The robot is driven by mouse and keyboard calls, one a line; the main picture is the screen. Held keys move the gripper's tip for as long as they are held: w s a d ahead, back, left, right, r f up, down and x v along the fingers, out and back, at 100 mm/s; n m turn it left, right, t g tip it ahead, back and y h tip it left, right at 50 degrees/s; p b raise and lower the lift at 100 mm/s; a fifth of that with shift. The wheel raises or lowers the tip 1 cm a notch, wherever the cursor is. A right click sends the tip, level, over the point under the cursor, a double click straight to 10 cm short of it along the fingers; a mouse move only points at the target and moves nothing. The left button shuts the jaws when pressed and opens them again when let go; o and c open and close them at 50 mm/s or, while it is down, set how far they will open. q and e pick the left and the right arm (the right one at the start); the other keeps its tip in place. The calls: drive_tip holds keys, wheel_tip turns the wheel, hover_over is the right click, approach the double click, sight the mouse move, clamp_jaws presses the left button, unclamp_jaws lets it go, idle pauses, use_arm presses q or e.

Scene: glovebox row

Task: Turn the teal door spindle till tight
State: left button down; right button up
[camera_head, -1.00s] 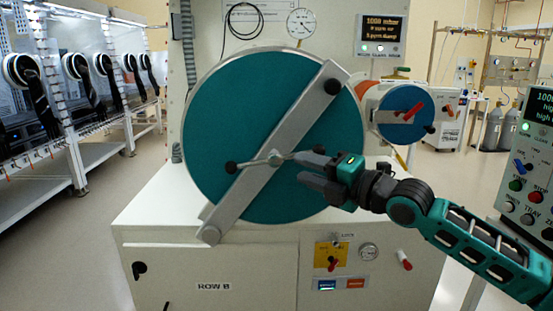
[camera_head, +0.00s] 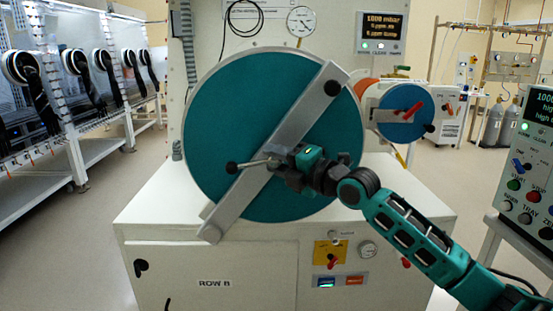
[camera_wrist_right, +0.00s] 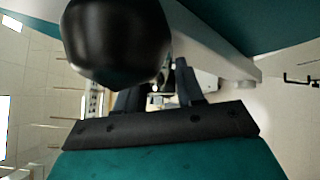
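The teal round door (camera_head: 225,115) faces me with a grey diagonal clamp bar (camera_head: 292,128) across it. The spindle's metal handle (camera_head: 255,163) sticks out at the bar's middle, with a black ball knob (camera_head: 231,168) at its left end. My right gripper (camera_head: 279,158) is at the spindle's right side and hides that end of the handle. In the right wrist view, a black ball knob (camera_wrist_right: 115,42) looms close to the camera, beside the open fingers (camera_wrist_right: 160,95). I see a gap between the fingers; contact with the handle cannot be told. My left gripper is out of view.
A smaller blue door (camera_head: 404,115) with a red handle is to the right. A control panel (camera_head: 530,165) stands at the right edge. The white cabinet (camera_head: 215,255) below carries a yellow switch plate (camera_head: 328,253). Glovebox ports (camera_head: 20,66) line the left; floor there is clear.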

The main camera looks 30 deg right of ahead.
clamp_jaws()
idle(0.4)
